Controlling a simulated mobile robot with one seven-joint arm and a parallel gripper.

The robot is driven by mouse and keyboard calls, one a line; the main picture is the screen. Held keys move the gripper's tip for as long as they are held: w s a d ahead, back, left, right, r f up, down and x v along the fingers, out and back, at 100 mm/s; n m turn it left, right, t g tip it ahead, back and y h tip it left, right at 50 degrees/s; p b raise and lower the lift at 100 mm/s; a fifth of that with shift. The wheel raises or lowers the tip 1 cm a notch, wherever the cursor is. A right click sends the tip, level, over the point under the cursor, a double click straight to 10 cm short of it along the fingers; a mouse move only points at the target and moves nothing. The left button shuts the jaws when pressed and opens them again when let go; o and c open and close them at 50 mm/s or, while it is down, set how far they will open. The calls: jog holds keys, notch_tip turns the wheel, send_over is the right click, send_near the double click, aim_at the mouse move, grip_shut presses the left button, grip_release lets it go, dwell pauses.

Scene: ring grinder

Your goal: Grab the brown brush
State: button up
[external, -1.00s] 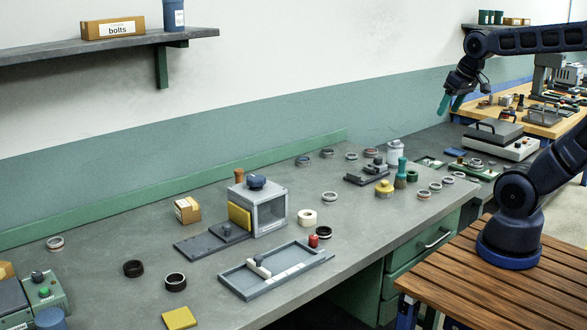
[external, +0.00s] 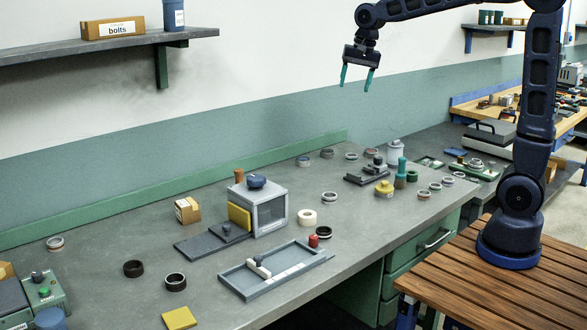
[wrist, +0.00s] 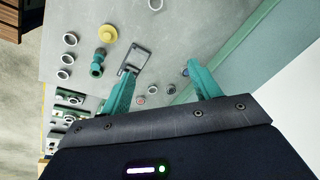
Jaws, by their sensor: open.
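My gripper (external: 356,82) is open and empty, high above the back of the bench, with its teal fingers pointing down. In the wrist view its two fingers (wrist: 160,68) stand apart with nothing between them.
A grey box-shaped machine (external: 270,213) stands mid-bench, with a shallow tray (external: 231,281) in front. A yellow knobbed piece (external: 384,189) stands close left of the teal-handled piece. Several rings lie around. A wall shelf (external: 110,46) is at upper left.

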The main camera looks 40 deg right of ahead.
jog(key=w+a+f+m, duration=0.2)
jog(key=w+a+f, duration=0.1)
jog(key=w+a, duration=0.35)
jog(key=m+g, duration=0.2)
jog(key=m, duration=0.5)
send_over(239, 170)
jog(key=shift+h, duration=0.4)
notch_tip(239, 170, down, 20)
jog(key=shift+s+r, duration=0.1)
jog(key=shift+r, duration=0.15)
jog(key=shift+f, duration=0.15)
notch_tip(239, 170, down, 11)
jog(key=shift+a+r, duration=0.1)
jog(key=shift+r, duration=0.05)
jog(key=shift+c, duration=0.2)
jog(key=shift+r, duration=0.1)
jog(key=c, duration=1.2)
